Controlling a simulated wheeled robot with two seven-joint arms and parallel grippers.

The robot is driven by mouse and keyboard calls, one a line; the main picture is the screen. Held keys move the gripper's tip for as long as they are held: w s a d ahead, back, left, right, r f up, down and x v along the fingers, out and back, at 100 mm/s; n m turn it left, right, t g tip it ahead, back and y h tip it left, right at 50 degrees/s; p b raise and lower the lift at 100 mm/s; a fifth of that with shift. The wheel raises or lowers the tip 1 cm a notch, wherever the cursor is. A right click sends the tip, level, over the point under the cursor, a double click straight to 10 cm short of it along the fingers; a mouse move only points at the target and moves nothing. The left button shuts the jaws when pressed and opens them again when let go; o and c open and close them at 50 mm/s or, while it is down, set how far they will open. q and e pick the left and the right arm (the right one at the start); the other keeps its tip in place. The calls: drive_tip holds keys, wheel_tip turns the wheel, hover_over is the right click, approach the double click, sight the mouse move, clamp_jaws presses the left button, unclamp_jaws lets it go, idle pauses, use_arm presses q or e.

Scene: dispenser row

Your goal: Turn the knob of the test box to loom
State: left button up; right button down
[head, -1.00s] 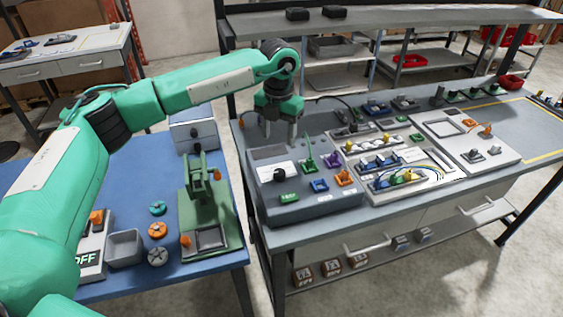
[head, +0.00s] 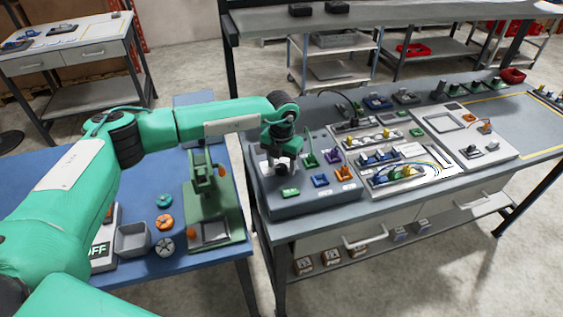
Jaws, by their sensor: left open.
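The test box (head: 312,204) is a grey slant-topped box at the left end of the right-hand bench. Its face carries green, purple, blue and orange connectors. My left gripper (head: 283,167) is above the left part of its face, pointing down, with its fingers open. The dark round knob on that part is now largely hidden by the gripper. I cannot tell whether the fingers touch the knob, and the knob's labels are too small to read. My right gripper is not in view.
A green press (head: 211,195) stands on the blue table to the left, near a grey bin (head: 133,241) and several small round parts. Cable panels (head: 405,172) lie right of the test box. A shelf (head: 400,17) runs behind the bench.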

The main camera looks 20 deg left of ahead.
use_arm(q)
drive_tip(key=c, duration=1)
drive_tip(key=shift+o, duration=0.2)
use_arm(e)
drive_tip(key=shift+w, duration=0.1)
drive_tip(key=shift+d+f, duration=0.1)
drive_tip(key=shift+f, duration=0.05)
